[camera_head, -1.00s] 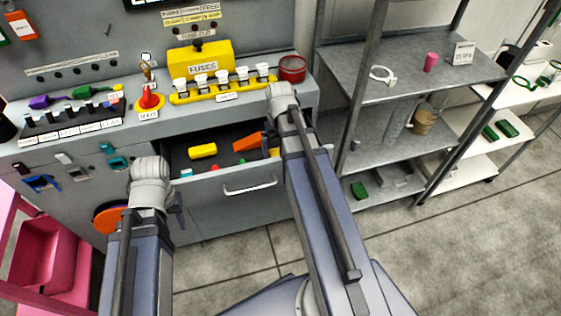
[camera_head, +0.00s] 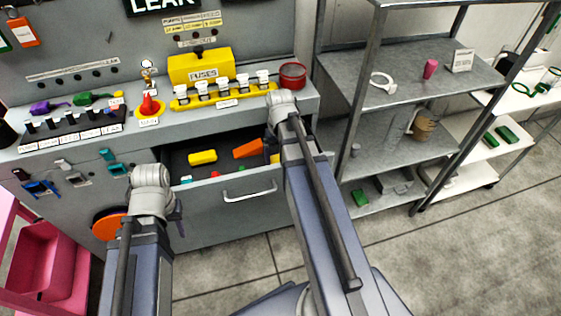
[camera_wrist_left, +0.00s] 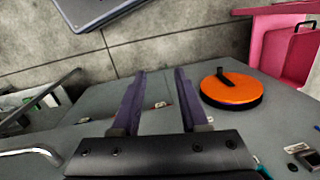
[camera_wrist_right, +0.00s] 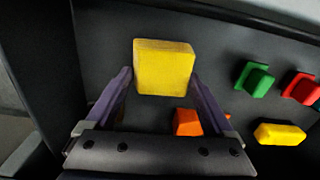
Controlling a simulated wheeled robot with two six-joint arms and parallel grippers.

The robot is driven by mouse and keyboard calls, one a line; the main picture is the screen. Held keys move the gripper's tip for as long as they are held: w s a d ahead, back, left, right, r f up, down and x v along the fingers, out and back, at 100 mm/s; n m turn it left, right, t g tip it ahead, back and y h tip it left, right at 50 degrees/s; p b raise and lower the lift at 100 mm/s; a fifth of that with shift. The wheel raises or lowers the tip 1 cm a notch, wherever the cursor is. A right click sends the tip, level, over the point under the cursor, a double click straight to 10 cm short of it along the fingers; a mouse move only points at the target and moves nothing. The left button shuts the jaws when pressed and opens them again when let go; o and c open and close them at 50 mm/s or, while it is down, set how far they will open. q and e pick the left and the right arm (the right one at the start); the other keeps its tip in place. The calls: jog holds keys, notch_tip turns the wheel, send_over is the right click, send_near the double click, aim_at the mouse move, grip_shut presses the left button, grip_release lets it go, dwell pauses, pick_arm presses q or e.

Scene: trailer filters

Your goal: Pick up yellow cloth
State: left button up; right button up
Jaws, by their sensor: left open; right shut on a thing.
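A yellow block-shaped thing (camera_wrist_right: 164,66) with a slightly rough face, which I take to be the yellow cloth, sits between the fingertips of my right gripper (camera_wrist_right: 160,76) in the right wrist view. The gripper is shut on it, inside the dark open drawer (camera_head: 222,168). In the head view only a small yellow edge (camera_head: 275,158) shows beside my right arm, which hides the right fingers. My left gripper (camera_wrist_left: 160,72) is open and empty in front of the grey cabinet; it shows partly in the head view (camera_head: 178,206).
The drawer also holds an orange piece (camera_head: 248,148), another yellow piece (camera_head: 202,157), and green and red pieces (camera_wrist_right: 255,79). Its handle (camera_head: 248,194) faces me. An orange disc (camera_wrist_left: 231,90) is on the cabinet front. A metal shelf (camera_head: 400,150) stands to the right.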

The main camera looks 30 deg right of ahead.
jog(key=shift+r, duration=0.1)
notch_tip(320, 180, up, 10)
jog(key=p, duration=1)
